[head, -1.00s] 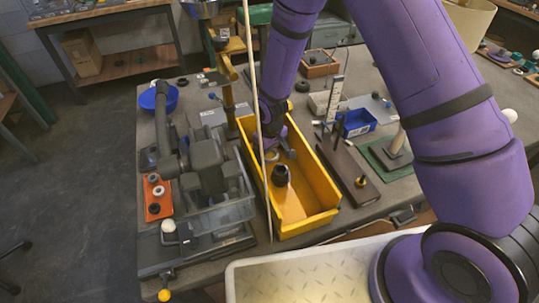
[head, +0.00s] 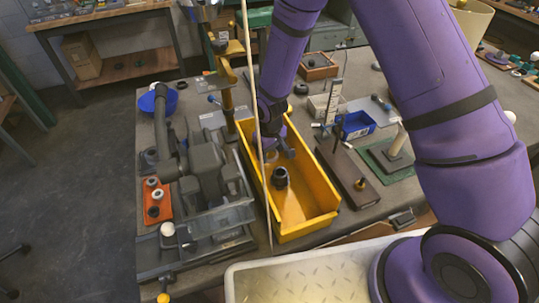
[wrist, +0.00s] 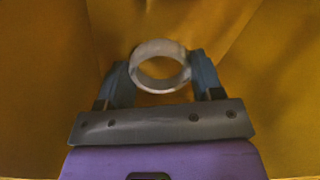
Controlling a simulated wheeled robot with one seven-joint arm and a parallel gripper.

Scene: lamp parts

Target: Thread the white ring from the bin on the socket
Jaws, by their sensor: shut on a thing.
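The white ring (wrist: 158,46) is between the two blue-grey fingers of my gripper (wrist: 160,75) in the wrist view, with its hole facing the camera. My gripper is shut on it. In the head view my gripper (head: 281,153) is low inside the far half of the yellow bin (head: 318,215); the ring is hard to make out there. A black stepped cylinder (head: 280,178), which looks like the socket, stands upright in the bin, just nearer the camera than my gripper. Only yellow bin surfaces show behind the ring in the wrist view.
A thin upright pole (head: 260,150) crosses in front of the bin. A brown board (head: 345,165) and blue box (head: 357,125) lie right.

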